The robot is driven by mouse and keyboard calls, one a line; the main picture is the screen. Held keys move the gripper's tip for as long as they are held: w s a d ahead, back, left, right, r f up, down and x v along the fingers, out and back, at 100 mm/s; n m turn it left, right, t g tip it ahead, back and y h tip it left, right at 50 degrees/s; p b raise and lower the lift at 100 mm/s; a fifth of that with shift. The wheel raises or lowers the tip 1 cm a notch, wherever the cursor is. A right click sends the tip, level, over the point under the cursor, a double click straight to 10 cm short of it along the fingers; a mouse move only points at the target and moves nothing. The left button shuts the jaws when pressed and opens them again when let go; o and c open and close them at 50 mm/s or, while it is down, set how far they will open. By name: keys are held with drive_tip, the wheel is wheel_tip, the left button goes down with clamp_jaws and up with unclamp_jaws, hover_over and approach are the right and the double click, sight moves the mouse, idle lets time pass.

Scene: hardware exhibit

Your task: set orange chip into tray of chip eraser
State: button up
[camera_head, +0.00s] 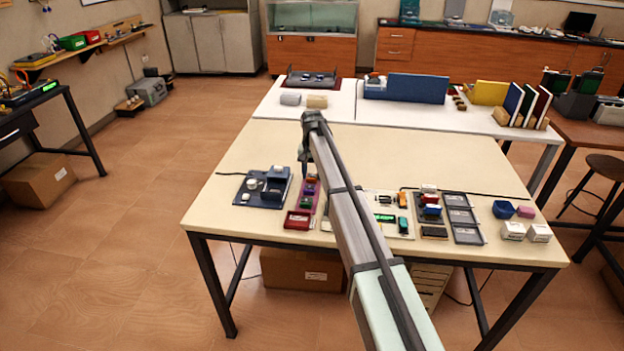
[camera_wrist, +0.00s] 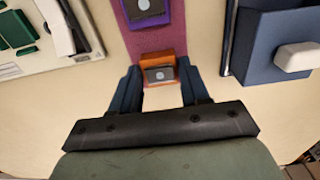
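The orange chip (camera_wrist: 158,58), with a dark label, is at the near end of the purple strip (camera_wrist: 140,42) in the wrist view. My gripper (camera_wrist: 159,77) has its two blue fingers on either side of the chip. Whether they press on it cannot be made out. In the head view my gripper (camera_head: 304,172) is low over the strip, beside the chip eraser (camera_head: 276,185). The eraser is dark blue with an open tray (camera_wrist: 282,22) and a white block (camera_wrist: 297,57), at the right in the wrist view.
A purple chip (camera_wrist: 148,10) lies farther along the strip. A red box (camera_head: 298,220) stands at its front end. A grey three-part tray (camera_head: 463,218) and small white boxes (camera_head: 513,231) are to the right. The table's middle (camera_head: 420,160) is clear.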

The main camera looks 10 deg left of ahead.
sight(312, 175)
drive_tip(key=c, duration=0.5)
drive_tip(key=shift+r, duration=0.15)
drive_tip(key=shift+r, duration=3.1)
